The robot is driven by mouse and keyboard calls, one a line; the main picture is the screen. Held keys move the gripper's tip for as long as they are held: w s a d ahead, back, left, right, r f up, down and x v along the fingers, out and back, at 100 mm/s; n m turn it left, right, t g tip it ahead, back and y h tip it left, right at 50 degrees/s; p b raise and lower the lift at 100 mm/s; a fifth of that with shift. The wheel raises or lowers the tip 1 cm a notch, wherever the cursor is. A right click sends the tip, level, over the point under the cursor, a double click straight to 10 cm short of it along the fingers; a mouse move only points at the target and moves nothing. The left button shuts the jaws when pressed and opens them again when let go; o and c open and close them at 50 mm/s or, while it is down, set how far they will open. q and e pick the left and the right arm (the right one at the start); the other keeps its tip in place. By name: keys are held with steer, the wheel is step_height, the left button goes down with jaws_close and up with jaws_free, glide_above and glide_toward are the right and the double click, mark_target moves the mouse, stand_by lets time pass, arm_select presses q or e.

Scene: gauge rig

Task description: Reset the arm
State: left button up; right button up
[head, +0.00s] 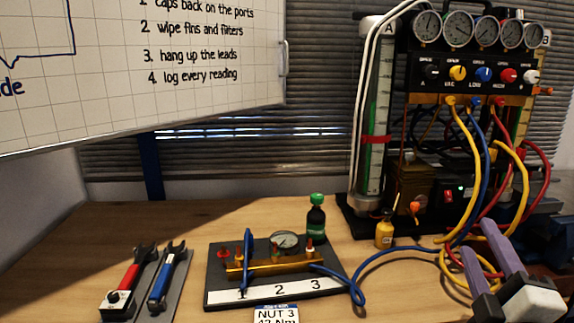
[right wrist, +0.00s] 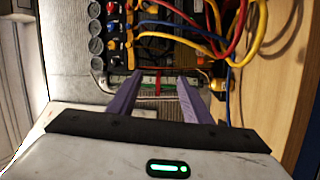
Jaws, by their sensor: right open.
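My right gripper (head: 478,238) has its two purple fingers apart and nothing between them. It is at the lower right of the head view, in front of the gauge rig (head: 470,75) and its hoses. In the right wrist view the gripper (right wrist: 157,80) is open, with the rig and its glass column with a red band (right wrist: 158,83) beyond the fingertips. A brass manifold (head: 275,264) with a small gauge and a blue lever sits on a dark board (head: 222,262) numbered 1, 2, 3. My left gripper is out of view.
Two wrenches, red (head: 130,276) and blue (head: 165,280), lie at left. Yellow (head: 466,190), blue and red hoses hang at right.

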steer(key=s+a+f+m+g, duration=0.1)
steer(key=s+f+m+g, duration=0.4)
steer(key=f, duration=0.7)
steer(key=s+a+f+m+g, duration=0.1)
steer(key=s+f+m+g, duration=0.35)
steer(key=f, duration=0.65)
steer(key=s+a+f+m+g+y, duration=0.1)
steer(key=s+a+f+g+y, duration=0.25)
steer(key=s, duration=0.55)
steer(key=s+a+f+m+g+y, duration=0.1)
steer(key=s+a+f+g, duration=0.2)
steer(key=s+a+f, duration=0.4)
arm_select(q)
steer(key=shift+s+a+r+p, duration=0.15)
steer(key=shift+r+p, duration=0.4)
steer(key=shift+p, duration=0.35)
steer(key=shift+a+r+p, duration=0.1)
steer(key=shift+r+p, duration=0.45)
steer(key=shift+p, duration=0.35)
arm_select(e)
steer(key=w+a+f+t+y, duration=0.2)
steer(key=w+a+f+t, duration=0.1)
steer(key=w+f+t, duration=0.1)
steer(key=shift+a+f+t, duration=0.35)
steer(key=shift+f+t, duration=0.05)
steer(key=shift+f, duration=0.5)
